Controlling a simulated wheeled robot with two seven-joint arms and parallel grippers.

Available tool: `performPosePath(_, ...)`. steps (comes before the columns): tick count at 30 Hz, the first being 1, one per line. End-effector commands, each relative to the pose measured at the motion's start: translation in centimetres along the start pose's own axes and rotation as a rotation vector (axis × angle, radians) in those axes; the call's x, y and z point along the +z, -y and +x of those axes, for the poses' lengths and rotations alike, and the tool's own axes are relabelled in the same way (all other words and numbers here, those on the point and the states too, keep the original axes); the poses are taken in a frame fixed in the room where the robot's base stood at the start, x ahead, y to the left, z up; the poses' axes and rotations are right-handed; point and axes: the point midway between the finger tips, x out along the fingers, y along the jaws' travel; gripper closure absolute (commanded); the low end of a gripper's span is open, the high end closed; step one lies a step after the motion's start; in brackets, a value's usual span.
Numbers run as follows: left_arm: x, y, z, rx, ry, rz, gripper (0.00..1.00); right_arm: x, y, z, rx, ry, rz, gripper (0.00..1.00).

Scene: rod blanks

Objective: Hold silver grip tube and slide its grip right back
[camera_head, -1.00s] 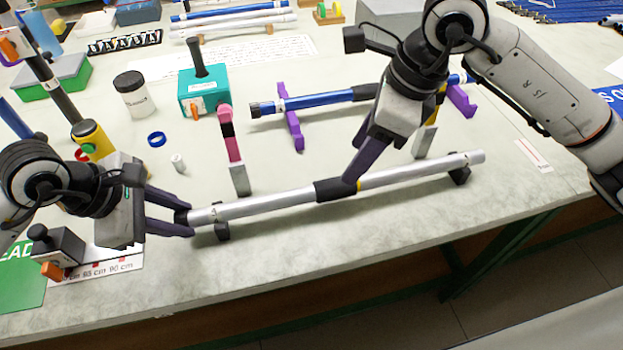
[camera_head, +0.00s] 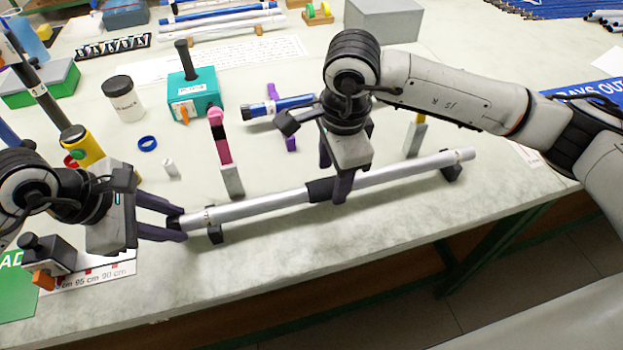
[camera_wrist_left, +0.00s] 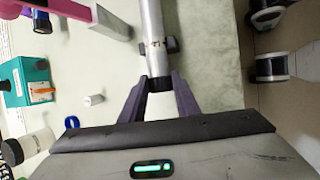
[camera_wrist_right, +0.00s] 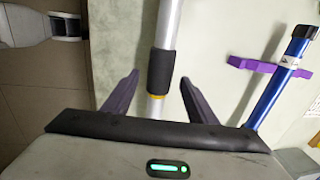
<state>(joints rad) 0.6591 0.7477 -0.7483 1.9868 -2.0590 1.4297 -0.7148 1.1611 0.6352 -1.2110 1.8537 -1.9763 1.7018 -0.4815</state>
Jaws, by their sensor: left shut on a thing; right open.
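The silver tube (camera_head: 255,208) lies across the front of the table on two dark supports, its black grip (camera_head: 320,189) near mid-length. A thin yellow ring (camera_wrist_right: 155,97) shows at one end of the grip in the right wrist view. My left gripper (camera_head: 182,222) is shut on the tube's dark left end; the left wrist view shows its fingers (camera_wrist_left: 160,84) on both sides of it. My right gripper (camera_head: 336,180) is open at the grip's right end. In the right wrist view its fingers (camera_wrist_right: 160,80) stand apart on either side of the tube, with gaps.
A blue tube (camera_head: 285,103) on purple holders (camera_head: 289,137) lies behind, partly hidden by my right arm. A pink-and-grey upright piece (camera_head: 222,150) stands close behind the silver tube. A teal box (camera_head: 195,95) and white jar (camera_head: 123,100) stand further back.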

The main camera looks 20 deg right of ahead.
Motion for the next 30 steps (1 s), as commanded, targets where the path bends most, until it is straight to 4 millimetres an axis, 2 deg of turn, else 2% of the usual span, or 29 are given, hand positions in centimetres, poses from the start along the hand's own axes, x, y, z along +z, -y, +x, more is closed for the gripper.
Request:
performPosePath(1,0.0,0.0,0.0,0.0,0.001,0.0,0.95,0.0,-0.1,0.8,0.003,0.001,0.001,0.48)
performPosePath(6,0.0,0.0,0.0,0.0,0.001,0.0,0.95,0.0,0.0,2.4,0.0,0.001,0.002,0.48)
performPosePath(17,0.0,0.0,0.0,0.0,0.001,0.0,0.95,0.1,0.0,2.8,0.0,0.001,0.001,0.49)
performPosePath(26,0.0,0.0,0.0,0.0,0.001,0.0,0.95,0.1,0.0,2.7,-0.001,0.002,0.001,1.0)
performPosePath(30,0.0,0.0,0.0,0.0,0.0,0.0,0.95,0.3,0.0,2.7,-0.001,0.002,0.0,1.0)
